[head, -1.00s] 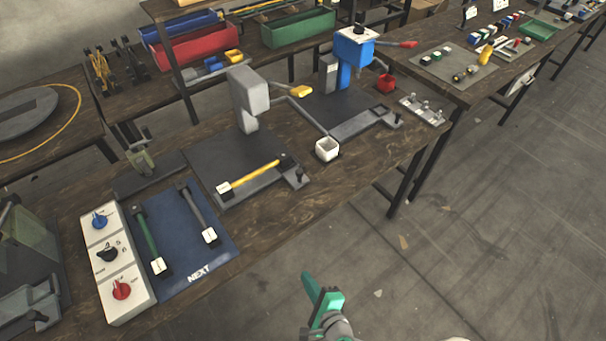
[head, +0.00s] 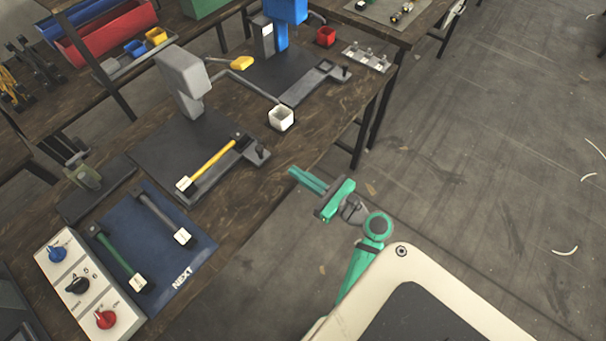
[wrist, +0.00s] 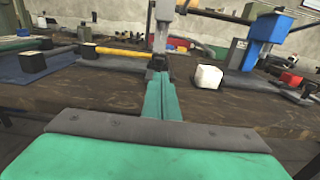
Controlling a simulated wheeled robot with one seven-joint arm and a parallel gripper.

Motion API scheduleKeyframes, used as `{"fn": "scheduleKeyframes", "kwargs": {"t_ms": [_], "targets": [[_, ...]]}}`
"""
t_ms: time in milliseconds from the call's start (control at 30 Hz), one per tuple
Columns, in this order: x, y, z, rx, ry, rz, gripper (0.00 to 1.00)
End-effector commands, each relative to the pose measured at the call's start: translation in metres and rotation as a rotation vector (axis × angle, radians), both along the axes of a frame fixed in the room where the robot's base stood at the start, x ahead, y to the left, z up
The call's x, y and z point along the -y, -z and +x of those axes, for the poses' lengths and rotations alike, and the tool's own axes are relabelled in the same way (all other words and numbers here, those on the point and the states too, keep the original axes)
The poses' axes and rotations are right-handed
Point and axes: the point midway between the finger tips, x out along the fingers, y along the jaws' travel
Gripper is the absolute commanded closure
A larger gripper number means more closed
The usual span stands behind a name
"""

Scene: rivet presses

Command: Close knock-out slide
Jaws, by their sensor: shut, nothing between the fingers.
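The grey rivet press (head: 188,85) stands on a dark base plate (head: 155,140) on the wooden bench. A small grey slide piece with a black knob (head: 262,152) sits at the plate's right front corner. A yellow-handled bar (head: 212,160) with a white-labelled end lies along the plate's front. The blue press (head: 288,10) behind has a similar grey slide bar (head: 303,88) with a black knob (head: 345,72). I cannot tell which is the knock-out slide. My green gripper (head: 293,172) is shut and empty, off the bench's front edge, fingers pointing toward the grey press. It also shows in the wrist view (wrist: 158,85).
A blue mat (head: 165,265) holds green and grey handled bars. A control box (head: 80,285) with knobs stands at left.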

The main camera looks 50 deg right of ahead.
Motion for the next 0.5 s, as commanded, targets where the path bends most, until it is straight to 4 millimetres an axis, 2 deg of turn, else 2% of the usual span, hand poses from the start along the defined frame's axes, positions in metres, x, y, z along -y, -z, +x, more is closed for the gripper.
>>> {"fn": "scheduleKeyframes", "kwargs": {"t_ms": [300, 500], "targets": [[-0.006, 0.000, 0.060, 0.000, -0.003, -0.001, 1.00], [-0.005, 0.000, 0.086, 0.000, 0.004, -0.001, 1.00]]}}
